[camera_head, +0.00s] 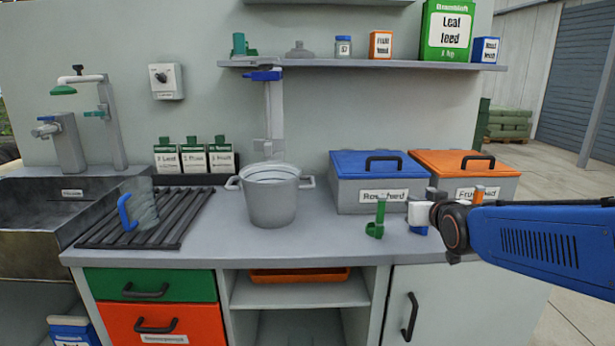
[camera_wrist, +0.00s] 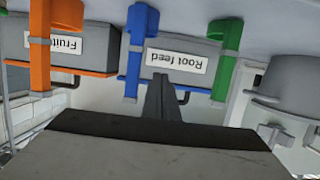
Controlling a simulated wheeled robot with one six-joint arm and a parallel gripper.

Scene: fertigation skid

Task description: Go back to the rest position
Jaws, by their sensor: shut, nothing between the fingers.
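My gripper (camera_wrist: 166,92) is shut and empty in the wrist view, its dark fingers pointing towards the root feed box (camera_wrist: 178,62). This view is upside down. In the head view my blue arm reaches in from the right, its wrist over the counter in front of the feed boxes, and the fingertips are hard to make out. A green scoop-like piece (camera_head: 377,220) stands on the counter left of the wrist. A blue one (camera_head: 418,230) is partly hidden by my wrist, and an orange one (camera_head: 478,195) is mostly hidden behind it.
A grey pot (camera_head: 271,198) stands mid-counter. The blue-lidded root feed box (camera_head: 372,196) and orange-lidded box (camera_head: 462,163) stand at the back. A clear jug (camera_head: 145,205) with a blue handle is on the drain rack (camera_head: 160,225). A shelf (camera_head: 350,65) with containers hangs above.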

